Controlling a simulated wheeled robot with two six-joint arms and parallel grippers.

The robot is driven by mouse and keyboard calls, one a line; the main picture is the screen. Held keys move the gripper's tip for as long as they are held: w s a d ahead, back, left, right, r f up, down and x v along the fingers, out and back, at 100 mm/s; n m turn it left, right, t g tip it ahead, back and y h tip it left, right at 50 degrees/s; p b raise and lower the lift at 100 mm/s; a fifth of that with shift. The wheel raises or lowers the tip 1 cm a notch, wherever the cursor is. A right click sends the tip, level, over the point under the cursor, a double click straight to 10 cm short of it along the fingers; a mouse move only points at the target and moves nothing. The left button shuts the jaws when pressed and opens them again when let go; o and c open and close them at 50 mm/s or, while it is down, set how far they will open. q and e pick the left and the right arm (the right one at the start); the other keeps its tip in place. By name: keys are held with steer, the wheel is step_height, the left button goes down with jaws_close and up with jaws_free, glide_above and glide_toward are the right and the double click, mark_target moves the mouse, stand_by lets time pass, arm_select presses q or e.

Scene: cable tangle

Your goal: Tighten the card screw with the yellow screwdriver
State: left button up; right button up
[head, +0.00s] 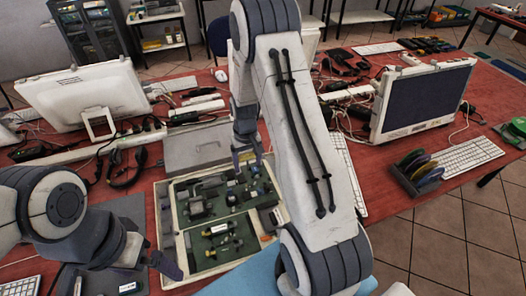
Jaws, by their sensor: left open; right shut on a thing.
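An open computer case (166,232) lies on the red table, with a green board and several dark parts inside. I cannot make out the card screw at this size. My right gripper (250,158) is over the far right part of the case, partly behind my own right arm. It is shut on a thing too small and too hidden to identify. I cannot clearly make out the yellow screwdriver. My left gripper (172,268) is open and empty at the case's near left edge, above a dark grey mat (130,208).
A grey panel (197,147) lies just behind the case. A white monitor (84,98) stands at the left among cables, and another monitor (424,98) at the right. Cable spools (418,171) and a keyboard (463,161) are at the right. The table is crowded.

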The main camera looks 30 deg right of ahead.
steer(key=w+d, duration=0.1)
steer(key=d, duration=0.3)
steer(key=b, duration=0.5)
glide_above(258, 177)
steer(key=shift+m, duration=0.3)
steer(key=f, duration=0.6)
steer(key=shift+w, duration=0.25)
steer(key=shift+f+b, duration=0.55)
steer(key=shift+f, duration=0.2)
steer(key=shift+s, duration=0.1)
steer(key=shift+f, duration=0.45)
